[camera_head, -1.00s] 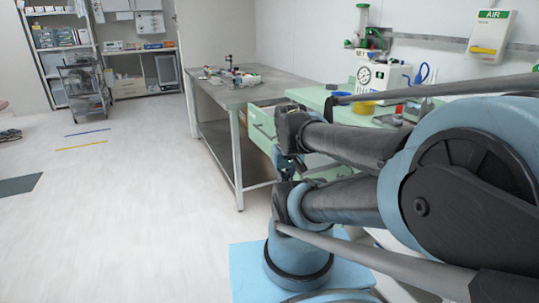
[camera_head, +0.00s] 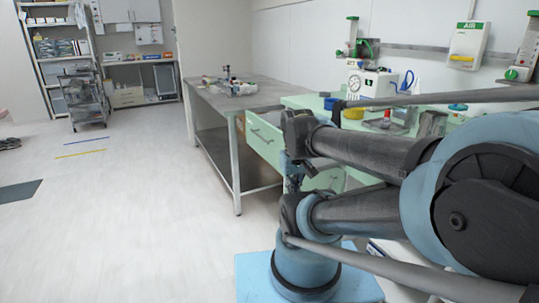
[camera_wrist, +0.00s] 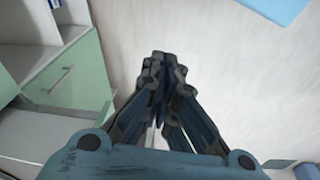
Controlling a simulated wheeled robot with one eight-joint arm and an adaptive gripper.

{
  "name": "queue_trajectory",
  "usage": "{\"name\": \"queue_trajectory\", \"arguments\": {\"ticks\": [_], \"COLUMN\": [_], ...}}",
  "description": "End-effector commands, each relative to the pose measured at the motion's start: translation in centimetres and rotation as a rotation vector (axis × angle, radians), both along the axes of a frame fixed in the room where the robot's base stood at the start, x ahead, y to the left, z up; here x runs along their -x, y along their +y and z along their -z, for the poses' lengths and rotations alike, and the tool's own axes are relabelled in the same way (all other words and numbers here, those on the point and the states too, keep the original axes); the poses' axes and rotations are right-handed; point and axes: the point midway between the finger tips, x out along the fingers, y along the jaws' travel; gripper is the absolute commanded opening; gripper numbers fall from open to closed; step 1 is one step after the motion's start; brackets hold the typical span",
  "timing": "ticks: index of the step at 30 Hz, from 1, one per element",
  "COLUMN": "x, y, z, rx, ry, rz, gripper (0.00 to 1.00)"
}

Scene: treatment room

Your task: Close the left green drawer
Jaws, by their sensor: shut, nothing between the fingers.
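The left green drawer (camera_head: 265,138) shows in the head view below the green counter, left of my arm. Its pale green front has a dark handle and stands out from the cabinet. My arm hides part of its right side. In the wrist view a green drawer front with a grey handle (camera_wrist: 62,80) is at the left, with a white interior beside it; I cannot tell for sure that it is the same drawer. My gripper (camera_wrist: 165,62) is shut and empty, over the floor to the right of that front, apart from it.
A grey metal table (camera_head: 238,100) with small items stands left of the cabinet. Another green front (camera_head: 325,180) shows lower, partly behind my arm. The green counter (camera_head: 300,101) holds a gauge device (camera_head: 372,85) and containers.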

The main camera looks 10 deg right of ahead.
Motion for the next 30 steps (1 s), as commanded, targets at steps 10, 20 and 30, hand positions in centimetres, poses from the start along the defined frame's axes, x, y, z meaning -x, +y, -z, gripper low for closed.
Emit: {"name": "queue_trajectory", "arguments": {"ticks": [10,20,30], "x": [-6.2,-13.5,-21.3], "y": [-0.7,0.1,2.9], "z": [-3.9,-6.1,-6.7], "rx": [0.208,0.405,0.599], "ry": [0.088,0.198,0.336], "rz": [-0.374,-0.718,-1.049], "gripper": [0.00,0.00,0.00]}}
